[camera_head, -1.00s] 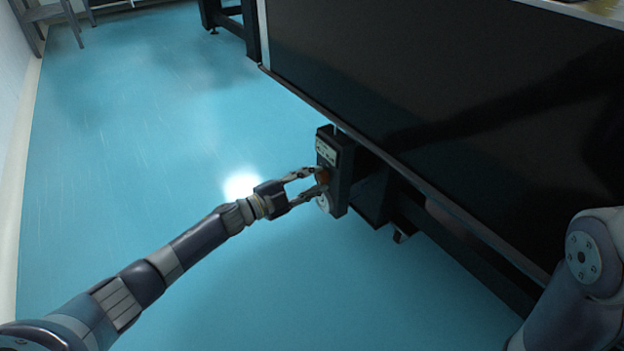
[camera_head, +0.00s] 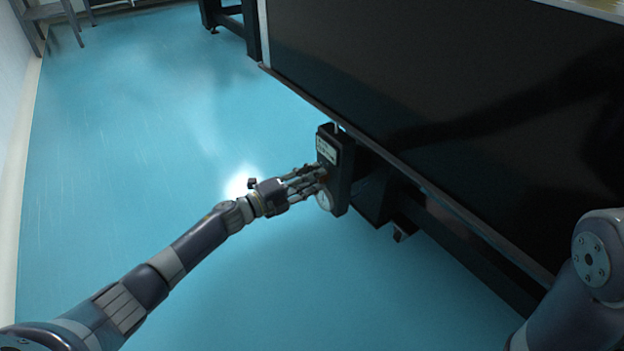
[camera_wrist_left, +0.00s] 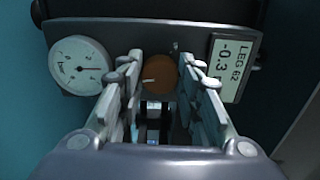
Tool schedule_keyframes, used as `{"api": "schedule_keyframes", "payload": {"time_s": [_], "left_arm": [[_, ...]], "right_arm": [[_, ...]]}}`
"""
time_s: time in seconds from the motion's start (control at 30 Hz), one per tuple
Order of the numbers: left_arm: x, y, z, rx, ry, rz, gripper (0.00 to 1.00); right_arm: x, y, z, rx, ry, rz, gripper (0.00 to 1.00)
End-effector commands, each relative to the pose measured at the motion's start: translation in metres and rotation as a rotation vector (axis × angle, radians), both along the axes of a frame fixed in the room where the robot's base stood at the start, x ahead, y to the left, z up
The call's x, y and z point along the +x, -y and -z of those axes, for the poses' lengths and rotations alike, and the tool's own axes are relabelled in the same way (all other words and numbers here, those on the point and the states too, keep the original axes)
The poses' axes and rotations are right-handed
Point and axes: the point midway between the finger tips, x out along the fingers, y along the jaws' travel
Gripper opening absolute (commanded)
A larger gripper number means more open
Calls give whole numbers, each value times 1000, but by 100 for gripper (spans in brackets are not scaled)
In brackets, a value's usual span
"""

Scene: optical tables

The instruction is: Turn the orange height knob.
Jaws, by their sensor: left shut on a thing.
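The orange height knob (camera_wrist_left: 160,75) is a round orange-brown disc with a pale pointer mark, on the face of a dark control box (camera_head: 341,172). In the left wrist view it sits between my left gripper's fingers (camera_wrist_left: 160,82), which are shut on it from both sides. In the head view the left gripper (camera_head: 321,178) meets the box face and hides most of the knob. A round white gauge (camera_wrist_left: 79,67) is left of the knob in the wrist view. A display (camera_wrist_left: 231,68) reading "LEG 62" and about "-0.3" is on the right, partly covered by a finger.
The box hangs at the edge of a large black optical table (camera_head: 440,110), with dark legs and beams below. Blue floor (camera_head: 140,130) is open to the left. My right arm shows at the lower right edge.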

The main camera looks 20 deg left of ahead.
Motion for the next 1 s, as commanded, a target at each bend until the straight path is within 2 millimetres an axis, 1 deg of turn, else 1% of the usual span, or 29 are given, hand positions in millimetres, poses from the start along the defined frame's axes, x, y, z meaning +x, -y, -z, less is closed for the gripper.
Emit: {"api": "schedule_keyframes", "payload": {"time_s": [0.4,0.43,0.5,0.77,0.83,0.93,1.0], "left_arm": [[-1,2,2,4,1,4,8],[-1,2,2,4,1,4,39],[-1,1,1,4,1,4,53],[0,1,1,4,2,2,53],[-1,0,1,4,2,1,53],[-6,-4,1,4,1,1,53],[-13,-10,2,6,-1,0,53]], "right_arm": [[5,-1,-1,-2,-10,2,53],[5,-1,-1,-3,-11,2,53],[5,-1,-1,-2,-10,2,53],[4,-1,-1,-1,-8,1,53],[0,0,-2,4,0,-1,53],[1,0,-1,3,-1,-1,53],[1,0,-1,3,-2,-1,53]]}}
